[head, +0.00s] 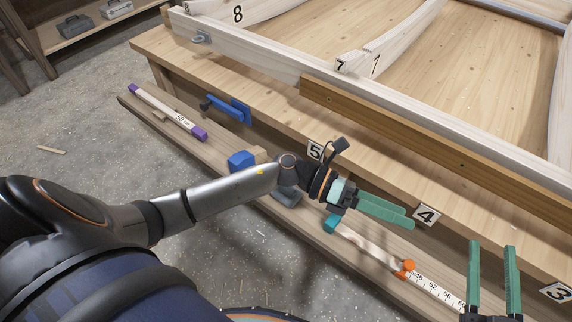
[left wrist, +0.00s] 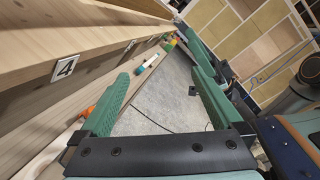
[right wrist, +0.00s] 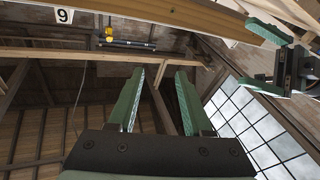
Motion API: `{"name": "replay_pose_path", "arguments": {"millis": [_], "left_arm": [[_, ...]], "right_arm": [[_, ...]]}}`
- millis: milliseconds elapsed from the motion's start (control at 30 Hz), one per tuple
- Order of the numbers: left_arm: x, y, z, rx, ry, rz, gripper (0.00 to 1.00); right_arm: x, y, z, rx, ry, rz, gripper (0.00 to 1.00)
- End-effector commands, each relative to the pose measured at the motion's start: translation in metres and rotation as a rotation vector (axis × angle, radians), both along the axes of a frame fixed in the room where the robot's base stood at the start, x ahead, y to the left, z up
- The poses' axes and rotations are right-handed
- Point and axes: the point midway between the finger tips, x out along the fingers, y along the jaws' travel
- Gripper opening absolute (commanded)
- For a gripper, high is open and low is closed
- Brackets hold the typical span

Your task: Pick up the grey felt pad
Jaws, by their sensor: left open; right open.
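A small dark grey block-like piece (head: 286,197), which may be the grey felt pad, lies on the low ledge in the head view. It is partly under my left wrist, and I cannot tell its material. My left gripper (head: 388,211) is open and empty above the ledge, to the right of the grey piece; its green fingers also show in the left wrist view (left wrist: 160,73). My right gripper (head: 493,245) is open and empty at the lower right of the head view; its fingers point up toward the roof in the right wrist view (right wrist: 159,72).
The ledge (head: 222,160) runs along the workbench (head: 270,110). On it lie a purple-ended strip (head: 168,112), a blue block (head: 241,160), a teal piece (head: 331,224) and a measuring tape (head: 435,290) with an orange end. A blue clamp (head: 230,107) sits at the bench edge.

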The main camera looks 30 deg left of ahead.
Motion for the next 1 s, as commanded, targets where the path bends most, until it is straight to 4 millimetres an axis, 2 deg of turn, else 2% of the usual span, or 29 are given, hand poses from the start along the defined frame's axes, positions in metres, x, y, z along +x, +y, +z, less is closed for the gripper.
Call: {"name": "replay_pose_path", "arguments": {"millis": [33,100,167,233,300,400,500,600,667,900,1000], "left_arm": [[0.002,0.010,-0.040,0.156,-0.144,-0.103,1.00],[0.004,0.033,-0.079,0.384,-0.320,-0.254,1.00],[0.013,0.064,-0.110,0.580,-0.438,-0.377,1.00],[0.027,0.109,-0.137,0.802,-0.533,-0.503,1.00],[0.041,0.156,-0.152,1.000,-0.586,-0.610,1.00],[0.057,0.214,-0.156,1.223,-0.604,-0.722,1.00],[0.066,0.255,-0.151,1.368,-0.588,-0.790,1.00],[0.069,0.276,-0.149,1.440,-0.569,-0.824,1.00],[0.069,0.281,-0.154,1.457,-0.564,-0.834,1.00],[0.069,0.281,-0.197,1.456,-0.562,-0.837,1.00],[0.069,0.281,-0.210,1.456,-0.563,-0.835,1.00]], "right_arm": [[-0.003,0.003,-0.005,0.001,-0.080,0.015,0.50],[-0.010,0.007,0.010,0.001,-0.193,0.036,0.50],[-0.018,0.010,0.021,0.002,-0.283,0.054,0.50],[-0.029,0.013,0.033,0.002,-0.383,0.074,0.50],[-0.040,0.016,0.043,0.002,-0.472,0.092,0.50],[-0.056,0.018,0.054,0.003,-0.569,0.112,0.50],[-0.067,0.020,0.062,0.004,-0.634,0.126,0.50],[-0.072,0.021,0.066,0.004,-0.666,0.134,0.50],[-0.074,0.021,0.065,0.006,-0.673,0.137,0.50],[-0.073,0.022,0.052,0.021,-0.662,0.146,0.50],[-0.073,0.023,0.049,0.025,-0.659,0.149,0.50]]}}
